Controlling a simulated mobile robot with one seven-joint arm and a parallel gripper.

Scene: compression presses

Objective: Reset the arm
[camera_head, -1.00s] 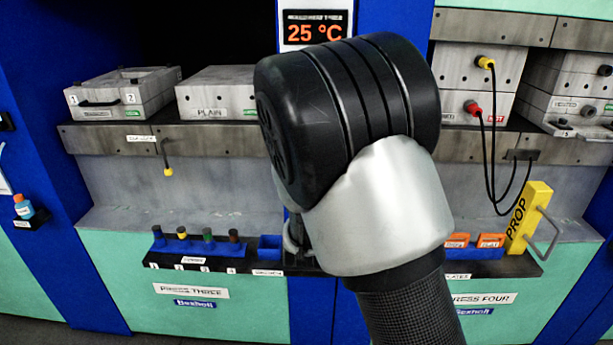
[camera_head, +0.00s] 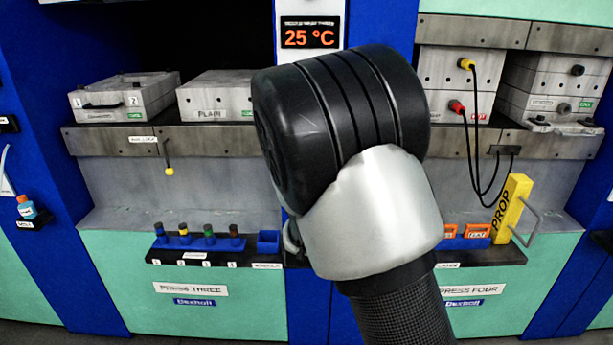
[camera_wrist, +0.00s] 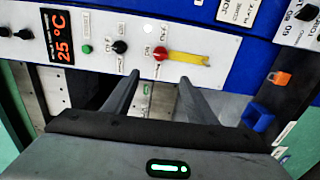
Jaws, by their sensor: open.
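My gripper (camera_wrist: 157,92) shows in the wrist view with its two dark fingers apart and nothing between them. Beyond the fingertips is a white control panel (camera_wrist: 190,42) with a red knob (camera_wrist: 161,53), a black knob (camera_wrist: 120,46) and a green button (camera_wrist: 86,48). I cannot tell how far the fingers are from the panel. In the head view my arm's black and silver links fill the middle, and my gripper is hidden behind them.
Press three has a grey mould (camera_head: 125,97), a PLAIN block (camera_head: 216,97) and a rack of several coloured plugs (camera_head: 199,243). Press four has a yellow PROP block (camera_head: 511,208) and plugged cables (camera_head: 470,140). A temperature display (camera_head: 310,33) reads 25 °C. A blue bin (camera_wrist: 257,117) is at the wrist view's right.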

